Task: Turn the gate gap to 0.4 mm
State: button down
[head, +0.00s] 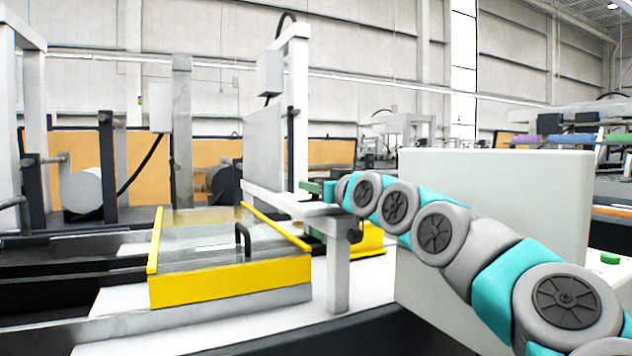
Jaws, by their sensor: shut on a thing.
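My gripper (318,190) is at the end of my grey and teal arm, which reaches in from the lower right. It is small and dark green in the head view, at the white crossbar (270,196) beside the upright grey gate plate (264,152). It is shut on a small part there. That part is mostly hidden by the gripper and too small to make out. I cannot read any gap scale or value. A dark knob-like piece (355,236) sits below the crossbar's right end, apart from the gripper.
A clear guard with a yellow frame (230,283) and a black handle (243,240) lies left of the gripper. A white post (338,270) stands below the crossbar. A large pale panel (540,200) stands behind my arm. A green button (609,258) is at the right.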

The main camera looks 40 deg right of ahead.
aim_at(335, 207)
dwell(0.3)
jog(key=shift+c, duration=2.4)
grip_release()
jog(key=shift+s+a+b, duration=0.2)
jog(key=shift+s+b, duration=0.1)
jog(key=shift+s, duration=1)
jog(key=shift+s+a+b, duration=0.25)
jog(key=shift+s+b, duration=0.1)
jog(key=shift+s, duration=0.9)
jog(key=shift+s+a+b, duration=0.2)
jog(key=shift+s+b, duration=0.1)
jog(key=shift+s, duration=1)
